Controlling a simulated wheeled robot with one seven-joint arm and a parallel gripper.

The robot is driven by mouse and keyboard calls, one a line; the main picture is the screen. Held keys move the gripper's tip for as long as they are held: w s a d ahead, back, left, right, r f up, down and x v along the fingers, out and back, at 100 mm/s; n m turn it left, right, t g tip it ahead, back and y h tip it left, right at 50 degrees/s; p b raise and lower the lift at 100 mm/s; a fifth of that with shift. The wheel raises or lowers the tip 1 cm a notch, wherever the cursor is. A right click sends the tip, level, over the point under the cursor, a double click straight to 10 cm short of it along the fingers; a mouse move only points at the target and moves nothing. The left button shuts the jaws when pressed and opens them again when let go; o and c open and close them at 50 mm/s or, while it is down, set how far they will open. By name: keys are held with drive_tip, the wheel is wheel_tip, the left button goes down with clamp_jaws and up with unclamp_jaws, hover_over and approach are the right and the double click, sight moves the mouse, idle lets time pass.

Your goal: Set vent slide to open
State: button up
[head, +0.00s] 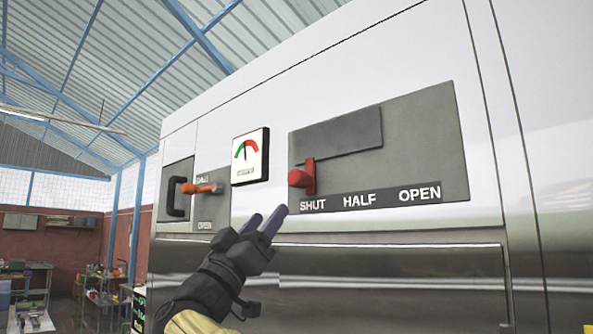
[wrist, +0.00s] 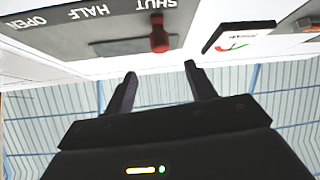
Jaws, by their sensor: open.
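The vent slide is a grey panel (head: 430,140) on the white machine's front, with a darker grey plate (head: 340,133) and a red handle (head: 303,177). The handle stands above the word SHUT, at the left end of the label strip (head: 372,199) reading SHUT, HALF, OPEN. In the wrist view the red handle (wrist: 159,38) shows upside down, beyond the fingers. My gripper (head: 264,219) is below and left of the handle, apart from it. In the wrist view its two dark fingers (wrist: 158,78) are spread with nothing between them.
A gauge (head: 250,156) with a green and red dial is left of the vent panel. Farther left is a panel with an orange handle (head: 202,189) and a black pull handle (head: 176,197). The machine's face right of the red handle is clear along the label.

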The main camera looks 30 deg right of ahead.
sight(293, 182)
drive_tip(key=p+x, duration=0.7)
drive_tip(key=x, duration=0.5)
drive_tip(key=shift+r, duration=0.2)
drive_tip(key=shift+w+d+r+p, duration=0.25)
drive_tip(key=shift+d+p, duration=0.15)
clamp_jaws()
